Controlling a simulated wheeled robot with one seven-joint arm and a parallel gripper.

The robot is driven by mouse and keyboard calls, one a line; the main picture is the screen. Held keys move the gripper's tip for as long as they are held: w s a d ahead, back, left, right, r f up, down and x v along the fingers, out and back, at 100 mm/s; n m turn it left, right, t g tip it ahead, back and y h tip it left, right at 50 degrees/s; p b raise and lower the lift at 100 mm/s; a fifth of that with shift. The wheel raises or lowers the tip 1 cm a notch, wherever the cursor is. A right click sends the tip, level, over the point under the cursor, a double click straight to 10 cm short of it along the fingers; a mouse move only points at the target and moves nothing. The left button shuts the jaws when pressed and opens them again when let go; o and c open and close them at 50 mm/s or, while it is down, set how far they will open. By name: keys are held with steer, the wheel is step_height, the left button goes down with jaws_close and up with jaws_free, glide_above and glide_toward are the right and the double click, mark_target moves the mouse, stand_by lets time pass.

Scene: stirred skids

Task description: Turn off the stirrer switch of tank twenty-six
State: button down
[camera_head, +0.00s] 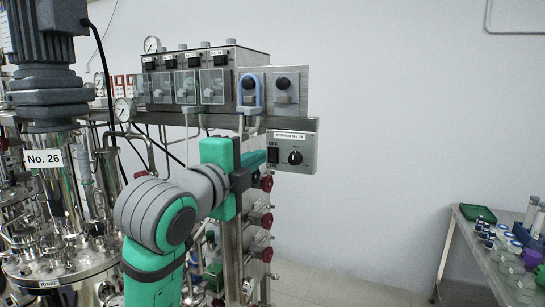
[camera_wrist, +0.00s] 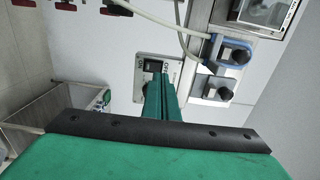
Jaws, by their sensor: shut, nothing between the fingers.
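The stirrer control box (camera_head: 308,139), a grey panel whose label seems to read stirrer No. 26, hangs below the instrument rack. It has a black switch (camera_head: 273,155) on its left and a black round knob (camera_head: 295,157) on its right. My gripper (camera_head: 262,157) is shut and empty, its green fingers pointing at the switch side of the box. In the wrist view the box (camera_wrist: 142,88) shows behind the finger tips (camera_wrist: 160,77), with the black switch (camera_wrist: 153,66) just beyond them. I cannot tell whether they touch. The switch position is too small to read.
Tank No. 26 (camera_head: 44,158) with its motor stands at the left. Gauges and hoses crowd the rack, and red-handled valves (camera_head: 266,183) line the post below the box. A bench with bottles (camera_head: 484,238) stands at the right. Space right of the box is clear.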

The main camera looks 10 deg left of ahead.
steer(key=shift+v, duration=1.55)
